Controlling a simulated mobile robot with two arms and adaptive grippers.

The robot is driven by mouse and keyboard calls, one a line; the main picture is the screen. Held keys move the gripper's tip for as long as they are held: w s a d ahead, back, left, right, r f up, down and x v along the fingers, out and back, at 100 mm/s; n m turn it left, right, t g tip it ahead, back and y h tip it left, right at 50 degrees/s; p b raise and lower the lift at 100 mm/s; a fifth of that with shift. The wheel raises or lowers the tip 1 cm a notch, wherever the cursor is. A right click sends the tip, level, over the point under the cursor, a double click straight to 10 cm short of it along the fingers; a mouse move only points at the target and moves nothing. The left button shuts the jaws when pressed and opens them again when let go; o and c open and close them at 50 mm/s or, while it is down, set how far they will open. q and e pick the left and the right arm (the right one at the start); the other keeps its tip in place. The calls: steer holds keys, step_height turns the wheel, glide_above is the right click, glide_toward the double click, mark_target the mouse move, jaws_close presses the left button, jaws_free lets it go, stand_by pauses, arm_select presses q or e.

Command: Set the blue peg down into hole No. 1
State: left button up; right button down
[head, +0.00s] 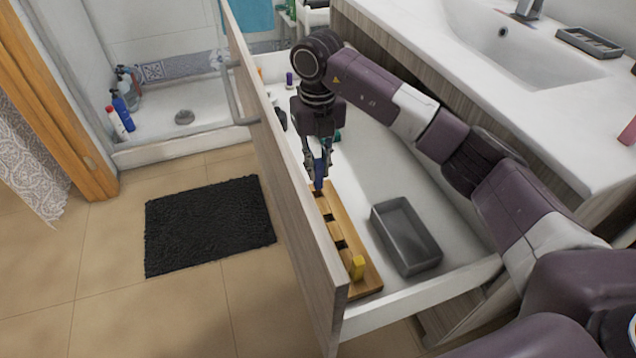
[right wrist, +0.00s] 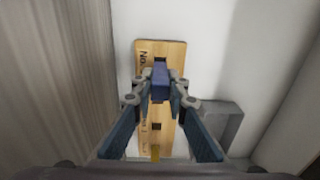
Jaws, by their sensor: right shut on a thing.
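My right gripper (head: 318,160) is shut on the blue peg (head: 319,178) and holds it upright over the far end of the wooden board (head: 342,212). In the right wrist view the blue peg (right wrist: 160,82) sits between the fingertips, just short of a dark square hole (right wrist: 160,60) at the board's far end. Part of a "No." label (right wrist: 143,57) shows beside that end. I cannot tell whether the peg's lower end touches the board. A yellow peg (head: 358,267) stands at the board's near end, with dark open holes between the two pegs. My left gripper is not in view.
The board lies in an open white drawer, close along its wooden front panel (head: 290,190). A grey open box (head: 405,235) stands to the right of the board. Small bottles (head: 289,80) stand at the drawer's far end. The white washbasin counter (head: 480,80) is on the right.

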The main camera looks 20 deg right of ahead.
mark_target(318, 181)
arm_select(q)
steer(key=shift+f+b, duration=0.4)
arm_select(e)
steer(key=shift+f, duration=2.3)
steer(key=shift+f, duration=0.1)
steer(key=c, duration=1.9)
jaws_free()
